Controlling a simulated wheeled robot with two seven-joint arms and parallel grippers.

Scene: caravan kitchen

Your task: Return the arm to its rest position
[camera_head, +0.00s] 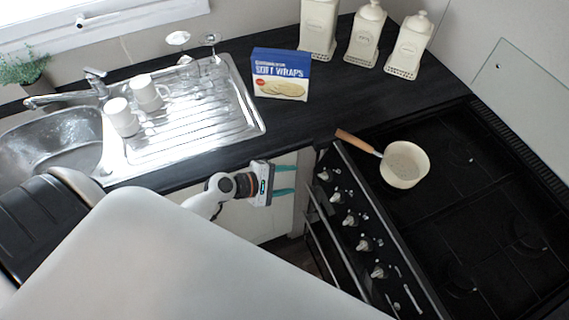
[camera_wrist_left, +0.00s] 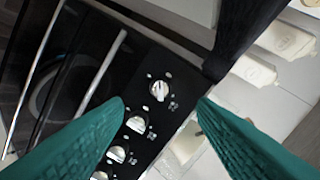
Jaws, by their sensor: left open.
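My left gripper (camera_head: 284,180) is in the head view, in front of the counter's front edge and left of the stove's knobs. Its teal fingers are apart with nothing between them. In the left wrist view the two teal fingers (camera_wrist_left: 160,112) are spread wide, with the stove's knobs beyond them. The white, smooth part of my own arm fills the lower left of the head view. My right gripper is in neither view.
A black stove (camera_head: 463,200) holds a cream pan (camera_head: 404,165) with a wooden handle. The sink (camera_head: 50,148) is at left.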

